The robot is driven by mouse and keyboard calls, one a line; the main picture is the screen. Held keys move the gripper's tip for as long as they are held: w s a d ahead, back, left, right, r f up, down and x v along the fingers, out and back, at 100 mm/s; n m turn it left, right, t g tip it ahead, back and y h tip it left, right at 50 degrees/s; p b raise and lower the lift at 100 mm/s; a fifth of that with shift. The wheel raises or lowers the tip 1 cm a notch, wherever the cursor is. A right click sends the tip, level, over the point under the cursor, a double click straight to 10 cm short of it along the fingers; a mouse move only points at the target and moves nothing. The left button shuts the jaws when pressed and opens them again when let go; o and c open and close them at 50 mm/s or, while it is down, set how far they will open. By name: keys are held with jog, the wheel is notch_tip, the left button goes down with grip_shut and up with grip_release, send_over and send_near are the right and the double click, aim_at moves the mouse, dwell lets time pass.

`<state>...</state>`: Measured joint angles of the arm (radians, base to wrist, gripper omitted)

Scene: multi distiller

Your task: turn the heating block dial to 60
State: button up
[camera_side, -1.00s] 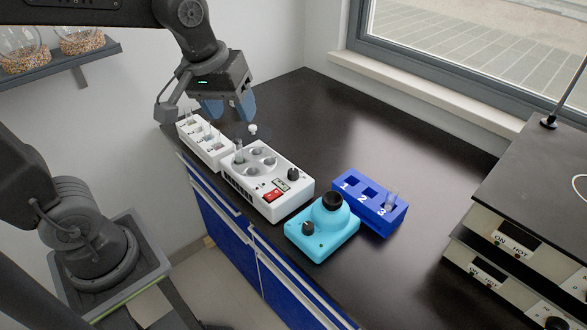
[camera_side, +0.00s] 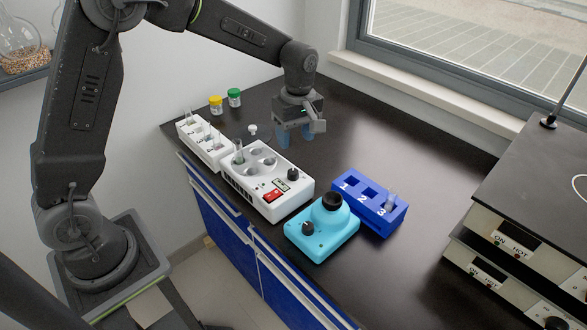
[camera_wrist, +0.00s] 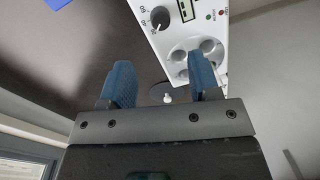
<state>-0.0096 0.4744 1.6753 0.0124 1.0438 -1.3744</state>
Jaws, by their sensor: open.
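The white heating block (camera_side: 268,186) stands on the dark bench with round wells on top, a red switch (camera_side: 273,196) and a small display. Its black dial (camera_side: 292,174) sits near the right end; in the wrist view the dial (camera_wrist: 160,18) shows at the top with numbers around it, too small to read fully. A tube (camera_side: 239,153) stands in one well. My gripper (camera_side: 293,140) is open and empty above the bench, behind the block and apart from the dial. In the wrist view its blue fingers (camera_wrist: 160,84) are spread, with the block beyond them.
A white tube rack (camera_side: 205,141) stands left of the block. A cyan device (camera_side: 322,230) and a blue numbered rack (camera_side: 369,203) stand to the right. Yellow-capped (camera_side: 216,105) and green-capped (camera_side: 234,97) jars stand behind. Grey hot-plate units (camera_side: 520,215) stand far right.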

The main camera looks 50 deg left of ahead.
aim_at(293, 171)
jog(key=f, duration=1)
jog(key=shift+s+f, duration=0.15)
jog(key=shift+s, duration=0.15)
jog(key=c, duration=0.9)
